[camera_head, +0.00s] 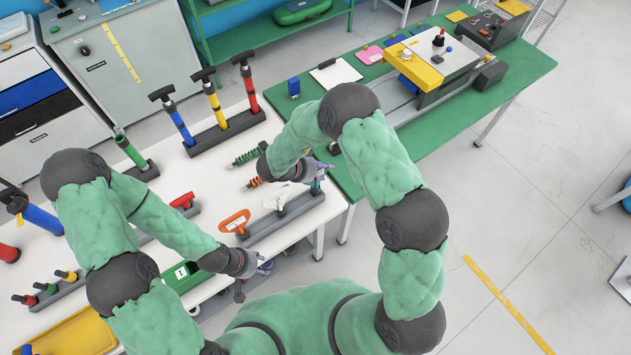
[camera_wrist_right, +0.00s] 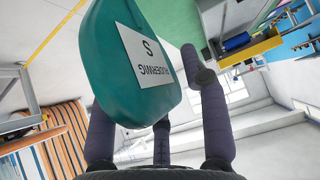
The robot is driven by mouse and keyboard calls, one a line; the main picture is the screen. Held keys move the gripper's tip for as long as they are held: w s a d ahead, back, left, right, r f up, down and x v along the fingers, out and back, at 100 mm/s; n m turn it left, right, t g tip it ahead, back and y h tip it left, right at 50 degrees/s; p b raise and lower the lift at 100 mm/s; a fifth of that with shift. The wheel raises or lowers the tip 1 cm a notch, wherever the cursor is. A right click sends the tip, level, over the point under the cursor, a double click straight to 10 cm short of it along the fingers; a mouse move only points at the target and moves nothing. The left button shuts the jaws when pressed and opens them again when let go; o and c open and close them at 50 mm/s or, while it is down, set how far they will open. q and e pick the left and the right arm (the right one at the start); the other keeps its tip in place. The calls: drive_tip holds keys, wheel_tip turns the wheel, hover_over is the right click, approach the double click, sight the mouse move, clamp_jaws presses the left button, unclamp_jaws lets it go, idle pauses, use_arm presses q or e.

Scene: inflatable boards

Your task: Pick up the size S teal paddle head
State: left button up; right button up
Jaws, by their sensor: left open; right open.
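The teal paddle head, with a white label reading S, fills the upper middle of the right wrist view (camera_wrist_right: 125,60). In the head view only a small teal patch (camera_head: 316,185) shows at the right end of a dark rack (camera_head: 285,218); my right gripper hides most of it. My right gripper (camera_head: 322,171) is open at the paddle head. In the wrist view one finger is right of the head, and another is partly hidden behind its left side. Contact cannot be told. My left gripper (camera_head: 254,270) is open and empty, low near the white table's front edge.
An orange paddle head (camera_head: 234,221) and a white one (camera_head: 274,200) stand on the same rack. Several coloured pumps (camera_head: 214,105) stand further back on the white table (camera_head: 208,172). A green table (camera_head: 350,178) with a machine adjoins at right. Open floor lies further right.

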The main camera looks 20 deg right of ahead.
clamp_jaws()
idle(0.3)
